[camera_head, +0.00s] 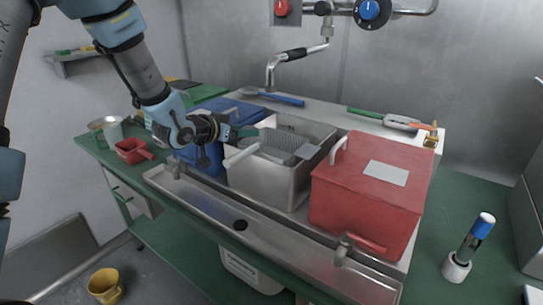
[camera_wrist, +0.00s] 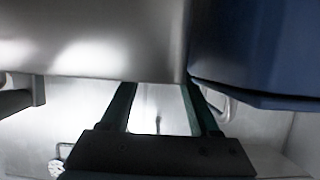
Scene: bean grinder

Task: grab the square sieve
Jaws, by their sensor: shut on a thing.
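The square sieve (camera_head: 284,140) is a grey mesh basket seated in the top of the steel container (camera_head: 262,182), in the middle of the counter. A pale handle (camera_head: 241,156) sticks out at the front left. My gripper (camera_head: 246,131) reaches in from the left, with its green fingers at the sieve's back left edge. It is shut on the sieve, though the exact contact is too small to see. In the wrist view my green fingers (camera_wrist: 160,105) stand apart; their tips are hidden behind a steel wall, and a blue wall is at the right.
A blue container (camera_head: 205,162) stands just left, below my gripper. A red lidded box (camera_head: 364,185) stands close on the right. A tap (camera_head: 287,62) hangs behind. A steel trough (camera_head: 240,224) runs along the front. A red scoop (camera_head: 132,150) lies at the left.

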